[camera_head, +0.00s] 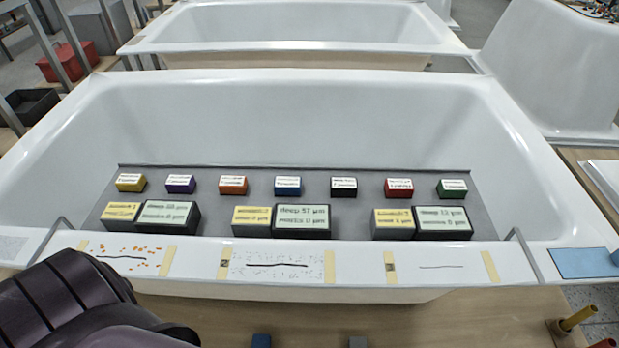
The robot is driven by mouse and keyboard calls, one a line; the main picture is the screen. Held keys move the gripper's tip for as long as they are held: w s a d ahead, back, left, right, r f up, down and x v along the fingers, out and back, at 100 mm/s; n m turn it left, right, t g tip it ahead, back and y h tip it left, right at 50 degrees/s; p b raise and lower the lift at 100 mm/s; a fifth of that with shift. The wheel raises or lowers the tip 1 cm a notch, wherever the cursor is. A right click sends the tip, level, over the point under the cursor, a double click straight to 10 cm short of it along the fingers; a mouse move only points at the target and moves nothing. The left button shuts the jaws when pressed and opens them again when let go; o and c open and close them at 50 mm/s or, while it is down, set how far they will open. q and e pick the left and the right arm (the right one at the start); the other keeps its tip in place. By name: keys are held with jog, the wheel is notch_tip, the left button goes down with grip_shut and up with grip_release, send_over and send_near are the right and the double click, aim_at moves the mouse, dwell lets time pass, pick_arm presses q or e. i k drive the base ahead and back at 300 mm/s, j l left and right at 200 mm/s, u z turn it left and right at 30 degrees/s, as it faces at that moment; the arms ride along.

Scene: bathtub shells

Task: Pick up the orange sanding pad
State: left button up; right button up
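The orange sanding pad (233,185) is a small block with a white label on top. It sits on the grey board (308,181) inside the near white bathtub shell, third from the left in a row of coloured pads. The purple pad (181,184) is to its left and the blue pad (288,186) to its right, with gaps between them. A dark part of my own arm shows at the bottom left, well apart from the pad. Neither gripper's fingers can be seen.
In front of the pads stand dark boxes with lit displays (302,221) and yellow labels. The tub's near rim (360,283) carries taped test strips. Other pads are yellow (131,183), black (344,187), red (398,187) and green (451,188). A blue sheet (583,263) lies at right.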

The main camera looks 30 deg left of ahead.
aim_at(227, 184)
jog(key=u, duration=1.55)
